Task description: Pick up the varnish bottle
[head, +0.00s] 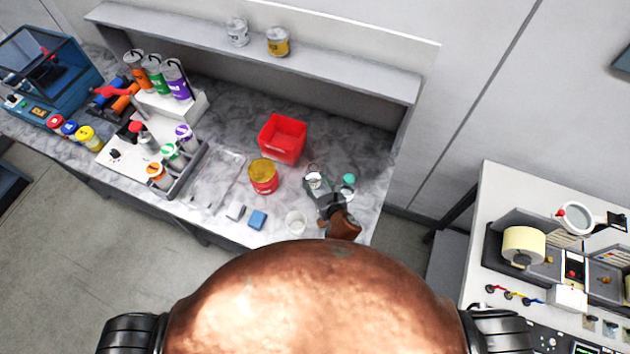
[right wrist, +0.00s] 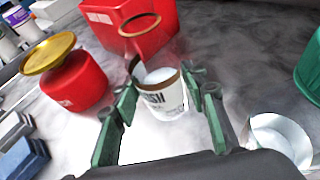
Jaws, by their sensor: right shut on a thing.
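A small white jar (right wrist: 162,95) with dark lettering and a copper-coloured rim stands between the green fingers of my right gripper (right wrist: 162,105) in the right wrist view. The fingers are shut on it from both sides. Its lettering is partly hidden, so I cannot read whether it says varnish. A copper-coloured ring (right wrist: 140,25) shows just beyond its rim. In the head view the jar (head: 314,181) is at the tip of my right gripper (head: 322,194), over the right part of the bench. I cannot tell whether it touches the bench. My left gripper is not in view.
A red can with a gold lid (head: 263,177) and a red bin (head: 283,139) stand left of the jar. A green-topped item (head: 348,180) is close on the right. A raised shelf (head: 340,68) runs behind.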

